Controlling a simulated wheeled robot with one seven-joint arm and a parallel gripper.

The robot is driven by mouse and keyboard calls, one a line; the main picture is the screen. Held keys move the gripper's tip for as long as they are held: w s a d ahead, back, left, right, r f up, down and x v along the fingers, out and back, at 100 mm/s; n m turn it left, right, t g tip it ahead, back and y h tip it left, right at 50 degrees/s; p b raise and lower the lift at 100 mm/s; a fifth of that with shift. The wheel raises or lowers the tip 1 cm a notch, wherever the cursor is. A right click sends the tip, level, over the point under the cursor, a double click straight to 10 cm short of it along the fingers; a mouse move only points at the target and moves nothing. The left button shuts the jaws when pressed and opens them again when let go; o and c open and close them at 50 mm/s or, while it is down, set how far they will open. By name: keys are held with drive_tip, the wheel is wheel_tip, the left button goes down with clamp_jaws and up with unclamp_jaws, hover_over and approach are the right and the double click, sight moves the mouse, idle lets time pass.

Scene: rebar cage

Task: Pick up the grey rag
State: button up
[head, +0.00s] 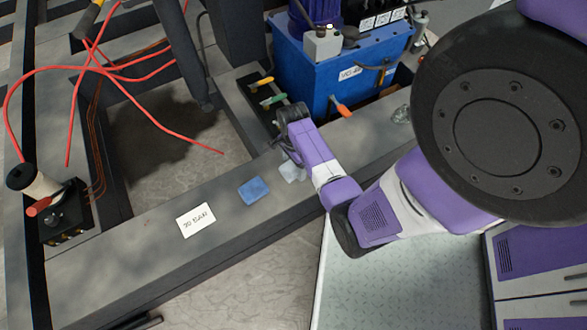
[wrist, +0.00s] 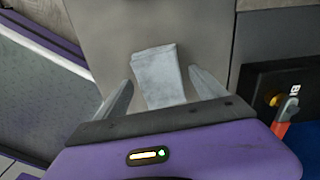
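The grey rag (wrist: 158,77) is a light grey folded cloth lying on the dark grey beam, centred in the wrist view. In the head view a small part of the rag (head: 291,172) shows beside my gripper, partly hidden by it. My gripper (wrist: 158,92) is open, with one finger on each side of the rag's near part. The fingers look apart from the cloth, and I cannot tell their exact height above the beam. In the head view my gripper (head: 287,154) is small and mostly hidden by my wrist.
A blue cloth (head: 254,190) and a white labelled card (head: 196,220) lie on the same beam to the left. A blue machine (head: 335,75) with an orange-handled lever (head: 341,108) stands behind. Red cables (head: 120,70) loop at the upper left. An open gap lies behind the beam.

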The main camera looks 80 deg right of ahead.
sight(294, 166)
drive_tip(key=c, duration=1.3)
drive_tip(key=shift+o, duration=0.2)
drive_tip(key=shift+r, duration=0.1)
wheel_tip(294, 166, up, 20)
drive_tip(key=p, duration=0.7)
